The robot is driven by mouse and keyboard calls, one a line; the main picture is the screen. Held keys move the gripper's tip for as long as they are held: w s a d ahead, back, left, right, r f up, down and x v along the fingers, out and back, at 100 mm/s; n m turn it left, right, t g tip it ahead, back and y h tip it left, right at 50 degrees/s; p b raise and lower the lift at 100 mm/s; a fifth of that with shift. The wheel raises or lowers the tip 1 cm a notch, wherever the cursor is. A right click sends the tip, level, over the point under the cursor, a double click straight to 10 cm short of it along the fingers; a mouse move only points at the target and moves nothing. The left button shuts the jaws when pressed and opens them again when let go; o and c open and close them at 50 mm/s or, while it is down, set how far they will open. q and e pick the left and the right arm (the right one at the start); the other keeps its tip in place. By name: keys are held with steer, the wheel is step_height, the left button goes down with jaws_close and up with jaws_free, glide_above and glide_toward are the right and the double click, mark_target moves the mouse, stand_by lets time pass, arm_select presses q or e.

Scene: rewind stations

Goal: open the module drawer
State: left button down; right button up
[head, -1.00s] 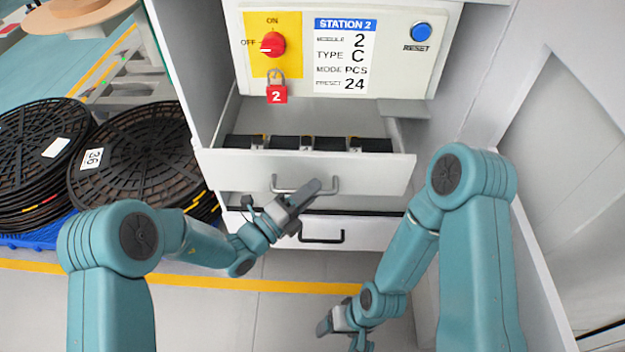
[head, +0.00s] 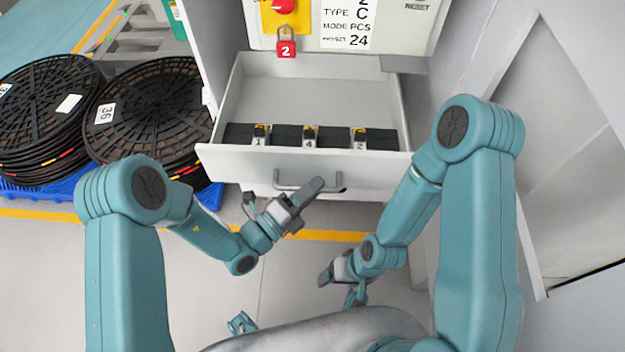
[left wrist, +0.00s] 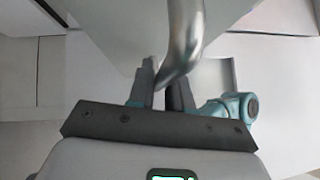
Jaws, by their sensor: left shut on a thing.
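The module drawer (head: 225,165) stands pulled out from the cabinet, its inside open to view. Several black modules with numbered tags (head: 310,137) sit in a row just behind its front. A grey bar handle (head: 333,183) is on the drawer front. In the left wrist view the handle (left wrist: 184,40) runs down to between the fingers (left wrist: 162,88). My right gripper (head: 328,274) hangs low, to the right of the left one, away from the drawer; its fingers are too small to read.
The station panel (head: 390,30) with a red padlock (head: 287,42) is above the drawer. Stacks of black reels (head: 150,110) stand on a blue pallet (head: 40,190) to the left. A grey wall (head: 570,150) bounds the right side. Floor is clear below the drawer.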

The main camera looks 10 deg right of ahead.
arm_select(q)
steer(key=shift+s, duration=0.1)
stand_by(0.3)
steer(key=c, duration=1.1)
jaws_free()
steer(key=shift+c, duration=0.2)
steer(key=p+v, duration=0.1)
steer(key=v, duration=1.5)
steer(key=shift+s+a, duration=0.15)
steer(key=shift+s, duration=0.05)
